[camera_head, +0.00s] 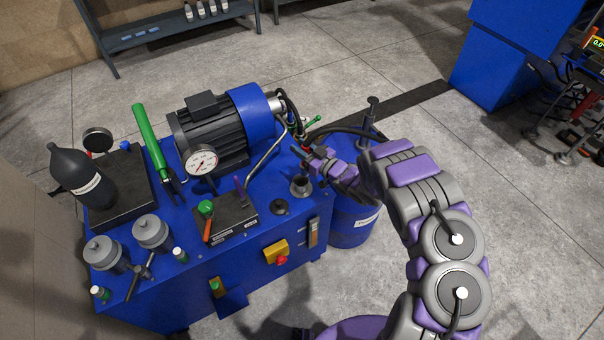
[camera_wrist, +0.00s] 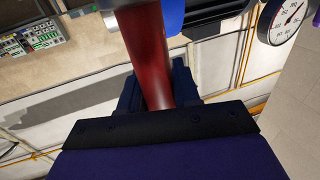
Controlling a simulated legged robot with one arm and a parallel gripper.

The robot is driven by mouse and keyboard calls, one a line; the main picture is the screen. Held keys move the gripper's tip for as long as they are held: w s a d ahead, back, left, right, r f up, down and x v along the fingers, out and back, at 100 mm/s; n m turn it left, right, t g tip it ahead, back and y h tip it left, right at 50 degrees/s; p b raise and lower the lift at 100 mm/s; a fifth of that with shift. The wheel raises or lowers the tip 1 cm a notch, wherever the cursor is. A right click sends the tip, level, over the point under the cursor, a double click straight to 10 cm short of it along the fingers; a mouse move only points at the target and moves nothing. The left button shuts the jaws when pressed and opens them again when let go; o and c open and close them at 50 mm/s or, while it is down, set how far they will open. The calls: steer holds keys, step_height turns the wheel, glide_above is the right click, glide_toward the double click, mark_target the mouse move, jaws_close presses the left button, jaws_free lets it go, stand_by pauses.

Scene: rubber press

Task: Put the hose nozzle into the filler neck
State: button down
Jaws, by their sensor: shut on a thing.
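The hose nozzle shows in the wrist view as a dark red tube (camera_wrist: 146,50) running up and out between my dark fingers. My gripper (camera_wrist: 160,92) is shut on it. In the head view my gripper (camera_head: 309,151) is above the right end of the blue power unit, behind and above the filler neck (camera_head: 301,185). The filler neck is a small dark open-topped cup on the unit's top, near its right front corner. The nozzle is mostly hidden by my gripper in the head view, and its tip cannot be made out. It appears apart from the neck.
A dark round cap (camera_head: 279,207) lies beside the neck. A motor (camera_head: 212,130), gauge (camera_head: 201,161) and bent pipe (camera_head: 266,152) stand to the left. A dark hose (camera_head: 345,130) runs behind my gripper towards a blue drum (camera_head: 350,222) with a pump (camera_head: 371,112).

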step_height(320, 180, down, 9)
steer(key=a+b, duration=0.2)
steer(key=c, duration=1.1)
jaws_free()
steer(key=shift+a, duration=0.15)
steer(key=o, duration=0.3)
steer(key=shift+d+r, duration=0.1)
steer(key=shift+d, duration=0.3)
steer(key=shift+r, duration=0.1)
steer(key=p+v, duration=0.1)
steer(key=v, duration=1.1)
